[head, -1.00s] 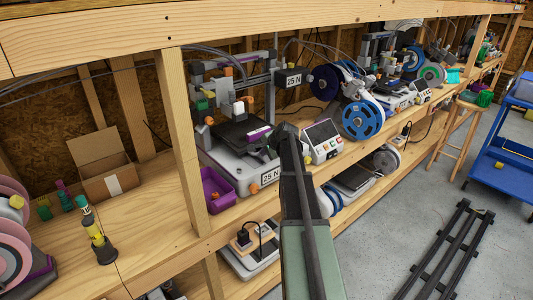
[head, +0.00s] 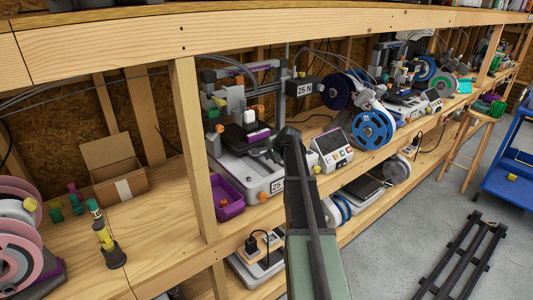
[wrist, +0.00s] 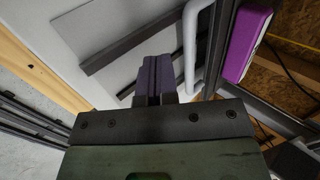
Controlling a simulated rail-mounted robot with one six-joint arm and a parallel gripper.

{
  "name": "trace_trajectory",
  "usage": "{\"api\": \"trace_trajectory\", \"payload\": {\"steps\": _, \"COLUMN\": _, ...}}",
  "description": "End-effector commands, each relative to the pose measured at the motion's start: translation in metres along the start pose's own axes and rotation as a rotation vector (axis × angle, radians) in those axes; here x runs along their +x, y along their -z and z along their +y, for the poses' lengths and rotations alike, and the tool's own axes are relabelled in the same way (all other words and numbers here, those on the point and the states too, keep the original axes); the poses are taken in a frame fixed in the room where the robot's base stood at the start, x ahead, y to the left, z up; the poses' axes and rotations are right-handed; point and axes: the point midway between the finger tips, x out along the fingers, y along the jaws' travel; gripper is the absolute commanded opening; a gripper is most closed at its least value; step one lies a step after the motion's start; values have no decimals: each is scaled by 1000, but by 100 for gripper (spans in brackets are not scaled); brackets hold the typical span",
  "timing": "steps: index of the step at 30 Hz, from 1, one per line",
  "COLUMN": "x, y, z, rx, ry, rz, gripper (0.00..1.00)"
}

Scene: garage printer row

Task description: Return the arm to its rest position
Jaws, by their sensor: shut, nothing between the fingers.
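My arm reaches up from the bottom of the head view toward the printer (head: 238,172) marked 25 N. Its far end covers part of that printer's front right side. In the wrist view my gripper (wrist: 154,72) shows two dark fingers side by side, pressed together with nothing between them. Beyond the fingers are a pale flat surface (wrist: 150,35) with dark bars and a light pipe (wrist: 192,40). In the head view the fingers themselves cannot be made out.
A wooden post (head: 192,150) stands left of the printer. A purple bin (head: 228,196), a small screen unit (head: 332,150) and a blue spool (head: 372,132) are close around my arm. An open cardboard box (head: 115,170) is at left.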

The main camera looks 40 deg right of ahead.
Motion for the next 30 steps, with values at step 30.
{"api": "trace_trajectory", "payload": {"steps": 30, "x": -149, "y": -172, "z": 108, "rx": -766, "ry": -390, "rz": -268, "gripper": 0}}
